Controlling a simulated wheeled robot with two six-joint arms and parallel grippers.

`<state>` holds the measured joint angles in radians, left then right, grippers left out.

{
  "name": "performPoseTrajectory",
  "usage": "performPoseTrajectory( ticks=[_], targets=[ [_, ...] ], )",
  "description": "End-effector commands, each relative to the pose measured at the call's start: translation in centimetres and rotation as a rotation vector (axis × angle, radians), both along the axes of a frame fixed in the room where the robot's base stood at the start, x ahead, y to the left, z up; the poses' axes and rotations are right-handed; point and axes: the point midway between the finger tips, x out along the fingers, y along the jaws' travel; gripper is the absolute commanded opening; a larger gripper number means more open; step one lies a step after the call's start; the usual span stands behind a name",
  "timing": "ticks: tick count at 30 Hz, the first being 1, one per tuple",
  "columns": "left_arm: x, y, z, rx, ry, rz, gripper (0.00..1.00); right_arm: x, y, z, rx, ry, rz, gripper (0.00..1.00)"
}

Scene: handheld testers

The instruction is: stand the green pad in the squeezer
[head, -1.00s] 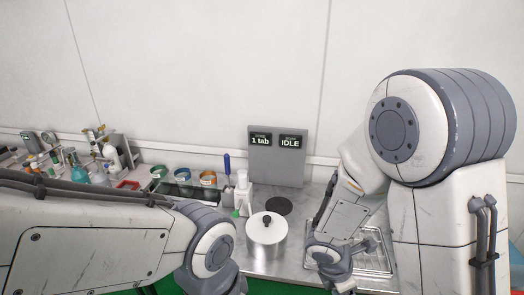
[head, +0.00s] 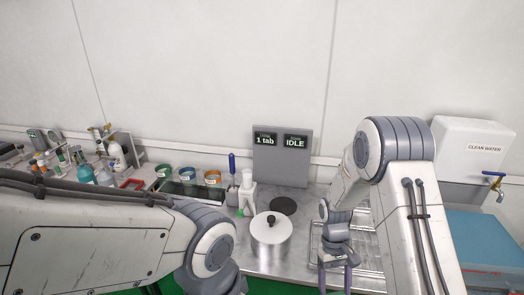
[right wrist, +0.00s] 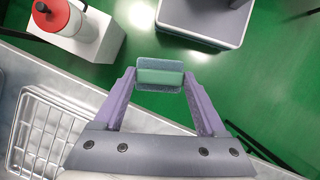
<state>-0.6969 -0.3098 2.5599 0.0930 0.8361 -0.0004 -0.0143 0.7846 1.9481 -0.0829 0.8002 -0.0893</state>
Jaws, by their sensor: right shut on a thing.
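The green pad (right wrist: 160,77), with blue-grey edges, is between the fingertips of my right gripper (right wrist: 160,84) in the right wrist view. The gripper is shut on it and holds it beyond the counter's edge, with green floor behind. In the head view my right gripper (head: 337,278) points down at the counter's front, by the wire rack; the pad is not visible there. My left arm reaches in from the left, but its gripper is out of view. I cannot pick out the squeezer for certain.
A lidded metal pot (head: 271,243) and a white bottle (head: 246,190) stand mid-counter. A wire rack (right wrist: 45,130) lies beside my right gripper. A red-topped bottle (right wrist: 66,18) stands on a white block. A clean water tank (head: 478,147) is at the right.

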Motion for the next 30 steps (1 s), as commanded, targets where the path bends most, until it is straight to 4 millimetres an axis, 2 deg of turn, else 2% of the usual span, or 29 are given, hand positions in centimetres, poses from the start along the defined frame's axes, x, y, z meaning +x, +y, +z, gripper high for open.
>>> performPoseTrajectory(
  ticks=[3,6,18,20,27,30],
  targets=[
    [0.0,0.0,0.0,0.000,0.000,0.000,0.47,0.7,0.7,-0.7,0.000,-0.003,-0.136,0.11],
    [0.0,0.0,0.0,0.000,0.000,0.000,0.47,0.9,0.9,-0.8,0.000,-0.003,-0.176,0.11],
    [0.0,0.0,0.0,0.000,0.000,0.000,0.47,1.0,1.4,-0.8,-0.001,-0.004,-0.173,0.11],
    [0.0,0.0,0.0,0.000,0.000,0.000,0.47,1.1,2.6,-0.8,0.000,-0.005,-0.170,0.11],
    [0.0,0.0,0.0,0.000,0.000,0.000,0.47,1.1,10.4,-0.8,-0.001,-0.006,-0.166,0.11],
    [0.0,0.0,0.0,0.000,0.000,0.000,0.47,0.9,12.1,-0.8,-0.001,-0.004,-0.169,0.11]
  ],
)
